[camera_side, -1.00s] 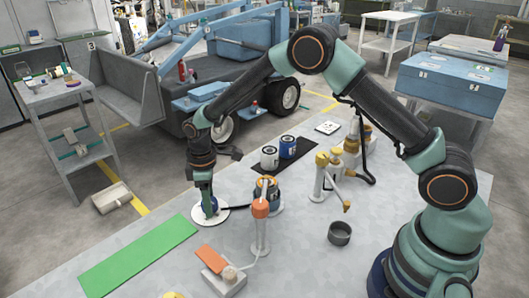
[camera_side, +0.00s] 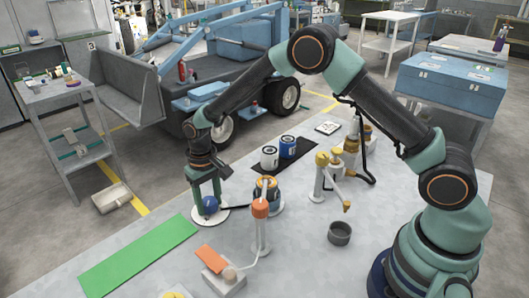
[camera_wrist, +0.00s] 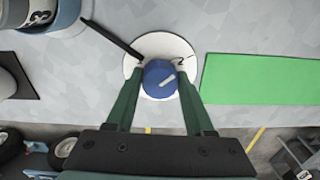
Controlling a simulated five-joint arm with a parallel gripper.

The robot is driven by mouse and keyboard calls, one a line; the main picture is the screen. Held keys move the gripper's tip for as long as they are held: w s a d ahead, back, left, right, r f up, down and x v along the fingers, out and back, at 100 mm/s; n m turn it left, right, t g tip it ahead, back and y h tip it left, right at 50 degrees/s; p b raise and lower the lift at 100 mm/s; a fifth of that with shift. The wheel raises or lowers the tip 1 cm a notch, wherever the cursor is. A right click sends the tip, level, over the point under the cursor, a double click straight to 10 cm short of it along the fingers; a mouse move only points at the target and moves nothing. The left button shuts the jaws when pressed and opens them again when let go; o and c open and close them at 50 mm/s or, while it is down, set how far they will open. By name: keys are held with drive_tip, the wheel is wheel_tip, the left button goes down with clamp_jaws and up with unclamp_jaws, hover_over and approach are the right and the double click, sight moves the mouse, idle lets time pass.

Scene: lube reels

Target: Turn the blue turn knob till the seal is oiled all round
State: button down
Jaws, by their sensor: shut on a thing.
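The blue turn knob (camera_side: 210,204) sits on a round white plate (camera_side: 222,214) on the bench. In the wrist view the knob (camera_wrist: 158,73) carries a pale pointer mark slanting up to the right, and the plate (camera_wrist: 150,43) has a "2" beside it. My gripper (camera_wrist: 159,82) is shut on the knob, one dark green finger on each side. In the side view my gripper (camera_side: 207,200) reaches down over it. A dark rod (camera_wrist: 110,38) runs from the plate to the upper left. I cannot make out the seal or any oil on it.
An orange-and-blue round unit (camera_side: 266,192) and an orange-topped post (camera_side: 260,212) stand right of the knob. A green mat (camera_side: 138,256) lies to the left. White (camera_side: 269,158) and blue (camera_side: 288,147) cans stand behind, a dark cup (camera_side: 340,233) to the right.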

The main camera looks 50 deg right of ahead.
sight(209, 200)
drive_tip(key=shift+m, duration=1.1)
drive_tip(key=shift+c, duration=1.4)
unclamp_jaws()
drive_tip(key=shift+r, duration=0.15)
wheel_tip(209, 200, up, 12)
